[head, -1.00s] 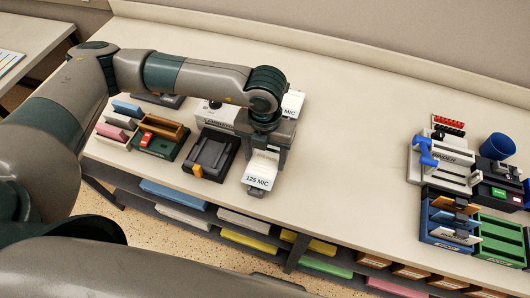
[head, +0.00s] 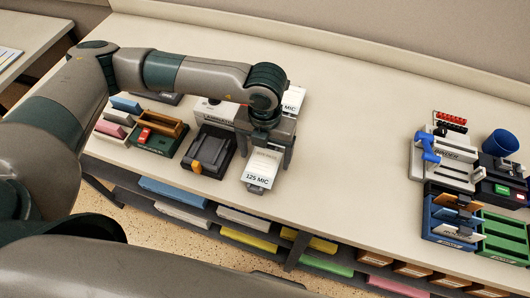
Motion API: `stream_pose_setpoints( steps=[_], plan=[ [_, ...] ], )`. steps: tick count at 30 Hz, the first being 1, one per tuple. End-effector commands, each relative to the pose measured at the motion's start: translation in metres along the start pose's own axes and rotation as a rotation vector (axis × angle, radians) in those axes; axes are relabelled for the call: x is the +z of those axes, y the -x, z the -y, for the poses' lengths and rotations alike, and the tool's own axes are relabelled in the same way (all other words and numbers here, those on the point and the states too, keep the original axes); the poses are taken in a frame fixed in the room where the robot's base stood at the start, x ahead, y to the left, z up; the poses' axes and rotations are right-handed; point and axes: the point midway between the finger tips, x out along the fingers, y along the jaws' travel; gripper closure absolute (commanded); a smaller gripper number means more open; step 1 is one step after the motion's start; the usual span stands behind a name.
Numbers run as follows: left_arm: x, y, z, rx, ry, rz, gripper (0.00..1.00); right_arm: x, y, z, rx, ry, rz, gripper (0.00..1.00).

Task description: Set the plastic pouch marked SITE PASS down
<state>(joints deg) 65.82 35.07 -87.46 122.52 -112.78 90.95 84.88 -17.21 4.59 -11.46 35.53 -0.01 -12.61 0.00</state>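I cannot make out a pouch marked SITE PASS in the head view; no such lettering is readable. My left gripper (head: 266,152) points down over a white box marked 125 MIC (head: 259,178) near the front edge of the counter. Its fingers look spread, one on each side of the box's back part. Whether a thin clear pouch lies under the hand is hidden. My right gripper is out of view.
Left of the box stands a dark machine (head: 208,152) with an orange part. The counter's middle (head: 350,150) is bare.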

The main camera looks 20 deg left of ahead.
Motion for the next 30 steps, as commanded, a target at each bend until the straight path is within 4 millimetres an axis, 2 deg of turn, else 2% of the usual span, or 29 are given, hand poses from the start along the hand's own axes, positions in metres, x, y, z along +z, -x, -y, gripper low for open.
stream_pose_setpoints(
  steps=[10,18,20,30],
  plan=[
    [0.000,0.003,0.000,0.000,0.000,0.001,0.20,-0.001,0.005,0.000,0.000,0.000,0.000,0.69],
    [0.000,0.009,0.000,0.001,0.001,0.000,0.20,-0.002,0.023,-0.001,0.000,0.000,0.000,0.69],
    [0.001,0.010,0.001,-0.002,0.000,0.004,0.20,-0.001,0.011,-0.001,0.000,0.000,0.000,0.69],
    [0.000,0.051,-0.005,-0.002,0.000,0.005,0.20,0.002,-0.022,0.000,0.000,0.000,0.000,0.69]
  ],
)
